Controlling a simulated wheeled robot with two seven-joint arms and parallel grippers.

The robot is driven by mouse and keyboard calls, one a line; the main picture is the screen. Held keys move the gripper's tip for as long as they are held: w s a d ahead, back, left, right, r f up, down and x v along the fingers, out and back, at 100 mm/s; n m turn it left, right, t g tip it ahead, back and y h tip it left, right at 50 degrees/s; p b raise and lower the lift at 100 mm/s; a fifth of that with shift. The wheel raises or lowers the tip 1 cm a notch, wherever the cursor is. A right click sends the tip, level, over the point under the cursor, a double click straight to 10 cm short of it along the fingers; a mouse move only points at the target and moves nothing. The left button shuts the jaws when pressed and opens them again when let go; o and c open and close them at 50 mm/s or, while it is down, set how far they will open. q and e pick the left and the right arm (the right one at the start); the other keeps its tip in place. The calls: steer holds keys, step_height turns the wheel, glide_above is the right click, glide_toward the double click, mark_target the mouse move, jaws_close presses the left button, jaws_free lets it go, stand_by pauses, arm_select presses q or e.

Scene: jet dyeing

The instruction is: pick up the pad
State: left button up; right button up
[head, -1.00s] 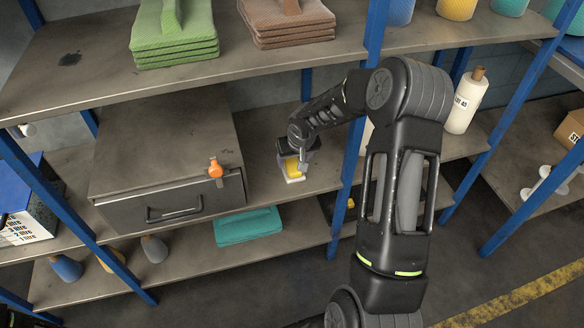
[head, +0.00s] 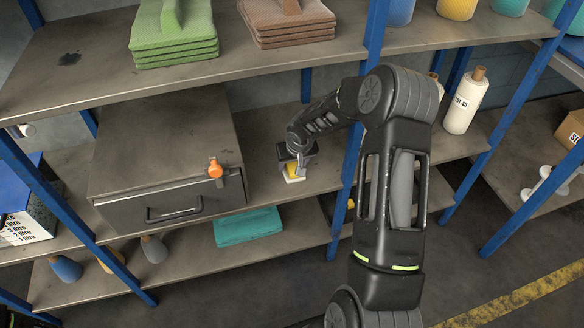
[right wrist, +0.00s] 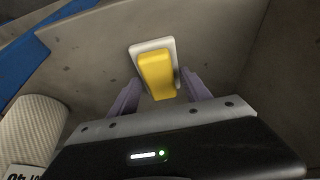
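The pad (head: 293,178), a white base with a yellow block on top, sits on the middle shelf to the right of a grey metal box. In the right wrist view the pad (right wrist: 156,75) lies ahead of my right gripper (right wrist: 160,90). The two purple-grey fingers are spread, one to each side of the yellow block. A gap shows on the left side; the right finger is close to the block, and I cannot tell whether it touches. In the head view my right gripper (head: 298,163) is just over the pad and partly hides it.
The grey metal box (head: 165,150) with an orange knob (head: 215,169) stands left of the pad. A blue post (head: 352,150) rises to the right. White rolls (head: 464,102) stand further right. Green pads (head: 175,45) and brown pads (head: 288,28) lie on the shelf above.

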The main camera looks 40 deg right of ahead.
mark_target(292, 165)
jaws_close()
stand_by(0.3)
step_height(292, 165, up, 10)
steer(key=p, duration=0.1)
stand_by(0.6)
stand_by(0.3)
steer(key=shift+c, duration=1.7)
jaws_free()
steer(key=c, duration=0.7)
